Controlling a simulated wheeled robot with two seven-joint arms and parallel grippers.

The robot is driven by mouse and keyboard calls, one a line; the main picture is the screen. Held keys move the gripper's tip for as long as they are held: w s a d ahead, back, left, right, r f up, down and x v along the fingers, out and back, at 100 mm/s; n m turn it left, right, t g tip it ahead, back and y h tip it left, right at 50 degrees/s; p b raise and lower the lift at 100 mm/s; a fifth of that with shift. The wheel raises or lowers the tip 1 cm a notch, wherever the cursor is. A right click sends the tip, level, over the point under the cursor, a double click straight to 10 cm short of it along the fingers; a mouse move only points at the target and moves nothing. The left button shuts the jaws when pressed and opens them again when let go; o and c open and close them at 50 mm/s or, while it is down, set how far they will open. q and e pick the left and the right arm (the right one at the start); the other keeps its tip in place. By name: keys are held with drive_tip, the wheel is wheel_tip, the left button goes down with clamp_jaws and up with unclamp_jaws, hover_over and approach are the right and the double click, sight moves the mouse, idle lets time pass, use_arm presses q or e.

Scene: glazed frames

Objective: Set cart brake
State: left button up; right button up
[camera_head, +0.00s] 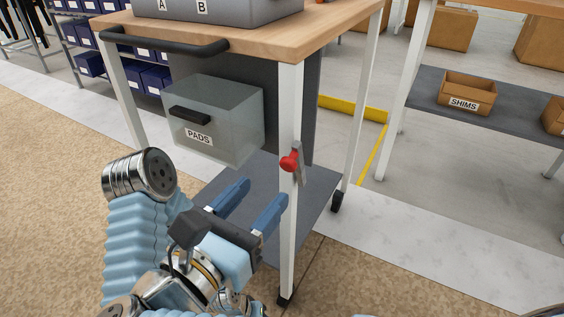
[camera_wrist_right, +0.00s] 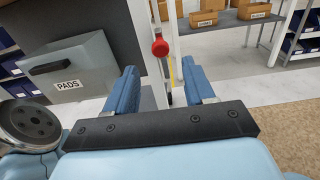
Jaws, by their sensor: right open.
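The cart (camera_head: 295,45) has a wooden top, white legs and a grey lower shelf. On its near right leg is a small grey brake lever (camera_head: 299,172) with a red knob (camera_head: 289,162). My right gripper (camera_head: 258,197) is open and empty, its two blue fingers pointing toward the cart, below and left of the knob in the head view. In the right wrist view the red knob (camera_wrist_right: 160,46) shows above and between the fingertips (camera_wrist_right: 159,72), apart from them. My left gripper is not in view.
A translucent drawer labelled PADS (camera_head: 230,120) hangs under the cart top, left of the leg. A black handle bar (camera_head: 165,45) runs along the cart's end. A grey bin (camera_head: 225,10) stands on top. At right, a rack shelf (camera_head: 500,105) holds a SHIMS box (camera_head: 465,95).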

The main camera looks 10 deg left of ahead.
sight(286, 166)
drive_tip(key=x, duration=0.6)
drive_tip(key=shift+w+d, duration=0.15)
drive_tip(key=shift+w, duration=0.25)
drive_tip(key=shift+c, duration=0.4)
clamp_jaws()
